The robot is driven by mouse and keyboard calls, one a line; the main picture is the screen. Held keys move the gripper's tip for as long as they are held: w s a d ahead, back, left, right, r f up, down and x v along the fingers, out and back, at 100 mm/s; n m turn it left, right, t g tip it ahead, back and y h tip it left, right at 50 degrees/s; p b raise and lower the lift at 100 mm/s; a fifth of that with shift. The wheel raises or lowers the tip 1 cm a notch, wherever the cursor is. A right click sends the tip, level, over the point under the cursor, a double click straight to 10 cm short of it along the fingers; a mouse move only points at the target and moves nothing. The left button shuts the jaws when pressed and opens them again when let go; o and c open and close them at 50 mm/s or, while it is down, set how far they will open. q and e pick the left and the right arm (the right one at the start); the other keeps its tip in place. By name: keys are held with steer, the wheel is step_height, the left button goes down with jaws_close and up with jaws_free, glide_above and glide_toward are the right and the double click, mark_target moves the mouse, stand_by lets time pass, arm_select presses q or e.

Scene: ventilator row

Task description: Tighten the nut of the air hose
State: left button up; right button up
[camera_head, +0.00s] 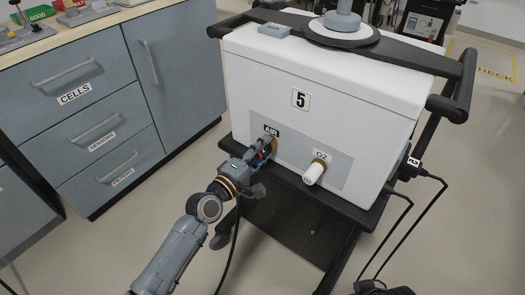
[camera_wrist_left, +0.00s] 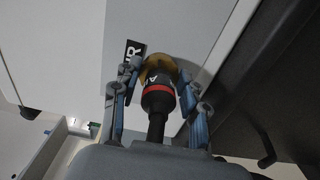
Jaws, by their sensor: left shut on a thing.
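The white ventilator (camera_head: 330,85) numbered 5 has a grey panel with an AIR port and an O2 port. The black air hose end (camera_wrist_left: 157,97), with a red band and a letter A, points at the AIR port in the left wrist view. A brass-coloured nut (camera_wrist_left: 158,66) sits at its front, against the panel beside the AIR label (camera_wrist_left: 134,52). The fingers hide part of the nut in the head view. My right gripper is not in view.
A white plug (camera_head: 313,174) sits in the O2 port to the right. The cart's dark frame and handle (camera_head: 463,90) surround the ventilator. Grey drawer cabinets (camera_head: 85,100) stand at left. Dark cables (camera_head: 405,228) hang at the right. The floor between cabinets and cart is clear.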

arm_select(q)
steer(key=shift+m, duration=1)
steer(key=m, duration=0.2)
steer(key=shift+f+m, duration=0.1)
steer(key=shift+m, duration=1.2)
steer(key=m+p, duration=0.3)
steer(key=m, duration=0.5)
steer(key=shift+w+a+f, duration=0.1)
steer(key=m+p, duration=0.2)
steer(key=m, duration=0.5)
steer(key=shift+w+a+p, duration=0.1)
steer(key=shift+a+p, duration=0.05)
steer(key=shift+p, duration=0.2)
steer(key=m, duration=0.5)
steer(key=shift+m+p, duration=0.4)
steer(key=m, duration=0.3)
steer(key=shift+a+m, duration=0.1)
steer(key=shift+m, duration=1.1)
steer(key=shift+w, duration=0.1)
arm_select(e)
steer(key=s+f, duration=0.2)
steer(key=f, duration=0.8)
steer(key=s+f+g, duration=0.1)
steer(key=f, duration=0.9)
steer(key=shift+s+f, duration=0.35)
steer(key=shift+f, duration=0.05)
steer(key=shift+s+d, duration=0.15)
